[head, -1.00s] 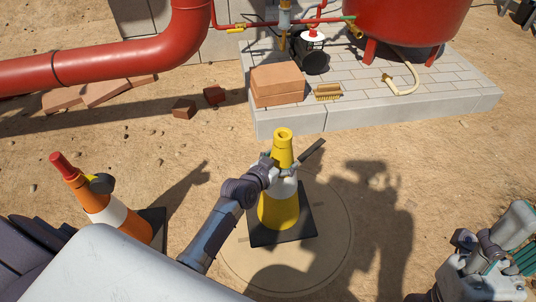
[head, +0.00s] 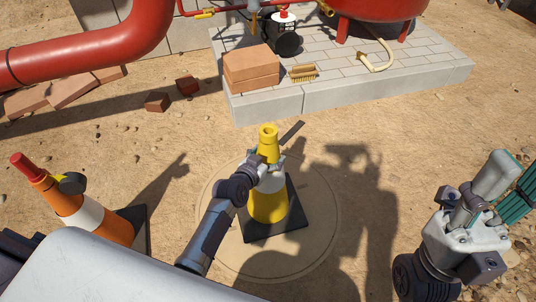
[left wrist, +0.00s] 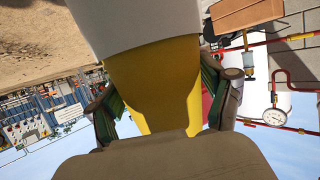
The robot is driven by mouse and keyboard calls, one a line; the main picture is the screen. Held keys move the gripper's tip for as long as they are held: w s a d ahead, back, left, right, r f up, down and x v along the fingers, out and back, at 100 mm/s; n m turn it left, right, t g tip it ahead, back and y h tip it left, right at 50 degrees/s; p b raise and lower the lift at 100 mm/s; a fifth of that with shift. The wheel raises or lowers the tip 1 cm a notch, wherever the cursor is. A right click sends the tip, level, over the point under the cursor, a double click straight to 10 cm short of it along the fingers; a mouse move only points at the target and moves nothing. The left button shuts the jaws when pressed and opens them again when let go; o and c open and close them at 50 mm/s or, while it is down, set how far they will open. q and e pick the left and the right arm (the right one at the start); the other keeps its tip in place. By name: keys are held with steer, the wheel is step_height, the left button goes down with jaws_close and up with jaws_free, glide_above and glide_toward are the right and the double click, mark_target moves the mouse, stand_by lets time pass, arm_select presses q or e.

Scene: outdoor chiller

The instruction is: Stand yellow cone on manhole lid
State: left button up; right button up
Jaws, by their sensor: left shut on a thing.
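The yellow cone (head: 268,206) with a white band and a black square base stands upright over the round manhole lid (head: 315,242) in the head view. Its base appears to rest on the lid; from above I cannot tell a small gap. My left gripper (head: 265,165) is shut on the cone's upper part, near the white band. The left wrist view shows the yellow cone (left wrist: 155,80) between the two fingers.
An orange cone (head: 112,224) with a red top stands at the left. Bricks (head: 252,68) and a brush (head: 303,73) lie on the paved plinth (head: 345,92) at the back. Loose broken bricks (head: 157,102) lie on the sand. Sand right of the lid is clear, with shadows.

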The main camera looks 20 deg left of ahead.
arm_select(q)
steer(key=o, duration=1.7)
steer(key=shift+r, duration=0.1)
